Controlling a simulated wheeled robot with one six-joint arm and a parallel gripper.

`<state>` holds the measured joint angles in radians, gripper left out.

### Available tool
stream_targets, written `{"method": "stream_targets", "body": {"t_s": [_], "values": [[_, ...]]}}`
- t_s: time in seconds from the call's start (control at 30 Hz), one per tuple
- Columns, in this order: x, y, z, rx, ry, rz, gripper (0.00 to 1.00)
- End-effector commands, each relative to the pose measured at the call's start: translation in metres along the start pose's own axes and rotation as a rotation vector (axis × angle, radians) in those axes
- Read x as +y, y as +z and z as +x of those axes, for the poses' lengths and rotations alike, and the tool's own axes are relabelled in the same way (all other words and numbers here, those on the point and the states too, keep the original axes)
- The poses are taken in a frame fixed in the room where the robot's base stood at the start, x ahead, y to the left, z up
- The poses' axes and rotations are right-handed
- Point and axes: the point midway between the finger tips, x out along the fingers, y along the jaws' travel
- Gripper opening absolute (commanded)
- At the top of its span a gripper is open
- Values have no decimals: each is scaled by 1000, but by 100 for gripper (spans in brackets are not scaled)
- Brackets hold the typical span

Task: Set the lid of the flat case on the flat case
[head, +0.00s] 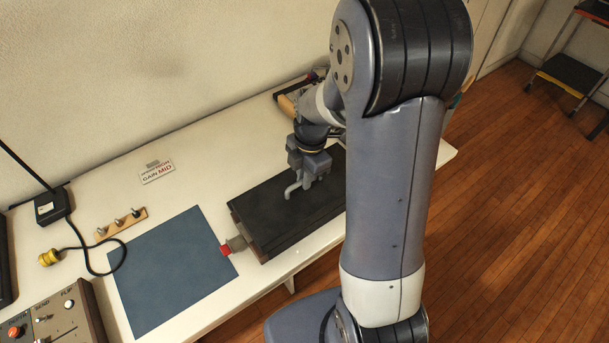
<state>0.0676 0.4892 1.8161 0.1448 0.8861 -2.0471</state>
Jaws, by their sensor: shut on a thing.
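A dark, flat rectangular thing (268,213) lies at the middle of the white table in the head view. Its broad black top looks like the lid, and a brownish side edge shows below it at the left. My gripper (292,189) points down over this top and is shut on the lid, near its middle. The grip point is small and partly hidden by the fingers. I cannot tell whether the lid rests on the flat case or is held just above it. My arm hides the right end of both.
A red and grey cylindrical piece (226,250) sits at the case's left end. A blue mat (172,272) lies left of it. A wooden strip with pegs (122,225), a yellow plug (49,258) with black cable and a control box (60,318) stand farther left. A wall borders the back.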

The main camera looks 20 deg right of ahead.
Motion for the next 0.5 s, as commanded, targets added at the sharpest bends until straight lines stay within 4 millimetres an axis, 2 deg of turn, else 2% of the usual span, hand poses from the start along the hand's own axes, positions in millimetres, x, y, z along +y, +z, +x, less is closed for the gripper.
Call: {"method": "stream_targets", "body": {"t_s": [0.13,0.17,0.43,0.5], "values": [[0,1,4,0,1,0,0],[0,0,3,0,1,0,14],[0,0,3,0,0,0,36],[0,0,3,0,0,0,37]]}}
